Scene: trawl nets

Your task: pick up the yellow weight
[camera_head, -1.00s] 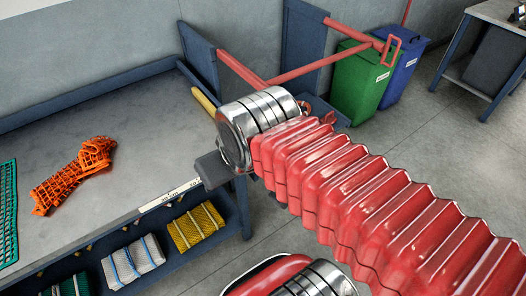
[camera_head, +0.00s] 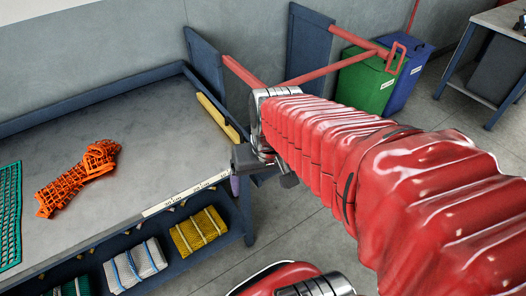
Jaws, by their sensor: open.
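No thing that I can surely call the yellow weight shows. A long yellow bar (camera_head: 217,116) lies along the right end of the grey worktable (camera_head: 150,165); I cannot tell whether it is the weight. My gripper (camera_head: 246,160) is partly visible as dark grey parts at the end of my red arm, at the table's front right corner, in front of the bar's near end in the picture. The arm hides much of it, and nothing is seen held in it. A small purple thing (camera_head: 235,185) shows just below it; I cannot tell what it is.
An orange net (camera_head: 75,180) and a green net (camera_head: 9,215) lie on the table. Net bundles, yellow (camera_head: 198,230) and white (camera_head: 134,266), sit on the shelf below. Green (camera_head: 365,82) and blue (camera_head: 405,78) bins stand behind. The table's middle is clear.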

